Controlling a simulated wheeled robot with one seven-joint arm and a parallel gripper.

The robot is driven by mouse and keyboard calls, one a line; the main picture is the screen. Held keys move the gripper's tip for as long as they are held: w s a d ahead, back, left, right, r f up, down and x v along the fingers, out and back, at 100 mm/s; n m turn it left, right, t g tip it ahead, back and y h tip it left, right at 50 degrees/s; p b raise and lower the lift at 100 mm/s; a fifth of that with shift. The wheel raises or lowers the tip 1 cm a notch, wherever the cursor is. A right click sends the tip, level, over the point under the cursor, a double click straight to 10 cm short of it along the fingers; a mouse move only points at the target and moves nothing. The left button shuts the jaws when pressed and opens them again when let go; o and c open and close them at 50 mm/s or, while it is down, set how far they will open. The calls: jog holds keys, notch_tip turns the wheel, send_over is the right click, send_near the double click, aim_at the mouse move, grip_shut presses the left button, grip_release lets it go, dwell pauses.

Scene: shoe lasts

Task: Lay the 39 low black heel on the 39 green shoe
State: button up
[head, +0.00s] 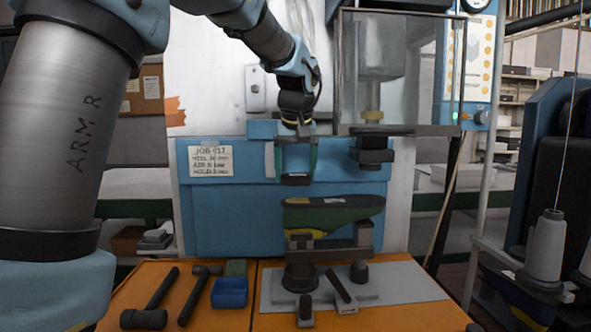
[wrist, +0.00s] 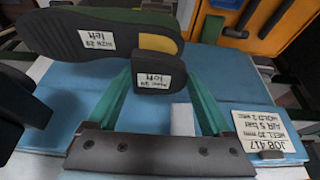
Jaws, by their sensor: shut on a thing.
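The low black heel (head: 295,180) is held between the fingertips of my gripper (head: 296,174), which is shut on it. It hangs above the left end of the green shoe (head: 335,216), with a visible gap below it. The shoe is mounted sole up on a dark stand, with a yellow patch under its left end. In the wrist view, the heel (wrist: 166,84) shows a white label reading "left". The shoe (wrist: 60,28) has a black sole with a label reading "left"; the size digits are blurred.
A dark press head (head: 371,152) hangs to the right above the shoe. The blue machine panel (head: 230,215) with a job card (head: 211,161) stands behind.

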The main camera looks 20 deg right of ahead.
aim_at(295, 185)
jog(key=shift+f+b, duration=1.35)
jog(key=shift+f, duration=0.75)
jog(key=shift+f, duration=0.15)
jog(key=o, duration=1.1)
jog(key=shift+o, duration=0.2)
jog(key=shift+s, duration=0.1)
jog(key=b+v, duration=0.1)
jog(key=v, duration=0.9)
jog(key=shift+r, duration=0.4)
jog(key=shift+a, duration=0.1)
